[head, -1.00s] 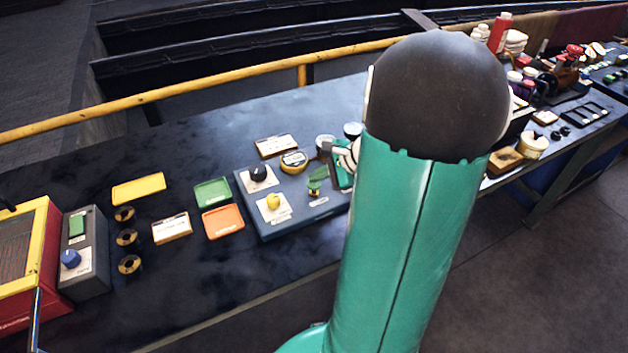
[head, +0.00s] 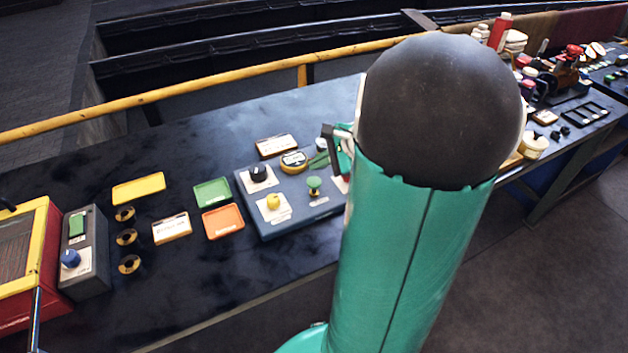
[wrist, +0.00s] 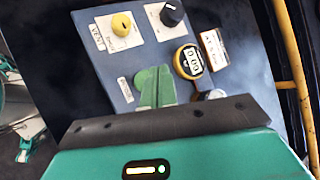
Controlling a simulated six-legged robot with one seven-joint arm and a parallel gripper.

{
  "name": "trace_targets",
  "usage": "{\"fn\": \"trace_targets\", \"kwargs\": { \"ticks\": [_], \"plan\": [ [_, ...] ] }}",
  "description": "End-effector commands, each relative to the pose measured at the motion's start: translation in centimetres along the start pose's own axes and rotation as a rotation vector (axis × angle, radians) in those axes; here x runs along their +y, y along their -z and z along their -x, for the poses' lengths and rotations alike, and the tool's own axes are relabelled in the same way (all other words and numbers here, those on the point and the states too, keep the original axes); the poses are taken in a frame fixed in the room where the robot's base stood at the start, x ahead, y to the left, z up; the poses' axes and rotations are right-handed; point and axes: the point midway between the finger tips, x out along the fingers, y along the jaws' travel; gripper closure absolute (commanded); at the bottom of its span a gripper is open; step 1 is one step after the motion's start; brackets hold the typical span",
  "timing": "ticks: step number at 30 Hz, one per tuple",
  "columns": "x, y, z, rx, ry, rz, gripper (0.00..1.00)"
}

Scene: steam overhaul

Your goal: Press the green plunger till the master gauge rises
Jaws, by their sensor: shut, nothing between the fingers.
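The green plunger (head: 314,186) stands upright near the front right of a blue-grey panel box (head: 280,227). A yellow-rimmed digital gauge (head: 294,160) sits behind it; in the wrist view its display (wrist: 191,61) seems to read 0.00, though it is small. My gripper (head: 318,160) is shut and empty, just behind and above the plunger in the head view, and apart from it there. In the wrist view my shut green fingers (wrist: 158,90) overlap a green shape that seems to be the plunger top (wrist: 146,77); I cannot tell contact there.
A yellow knob (head: 273,201) and a black knob (head: 258,173) share the panel. Green (head: 212,192) and orange (head: 223,221) trays lie to its left on the dark bench. A yellow rail (head: 200,86) runs behind. My arm hides the bench right of the panel.

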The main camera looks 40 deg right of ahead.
Motion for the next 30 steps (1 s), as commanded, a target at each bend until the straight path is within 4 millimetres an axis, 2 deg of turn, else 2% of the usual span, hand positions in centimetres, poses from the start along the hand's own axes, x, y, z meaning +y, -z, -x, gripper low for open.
{"fn": "trace_targets", "kwargs": {
  "ticks": [9,30],
  "plan": [
    [-1.2,-1.3,1.7,0.0,0.0,0.002,1.0],
    [-1.3,-1.3,1.7,0.0,0.0,0.001,1.0]
  ]
}}
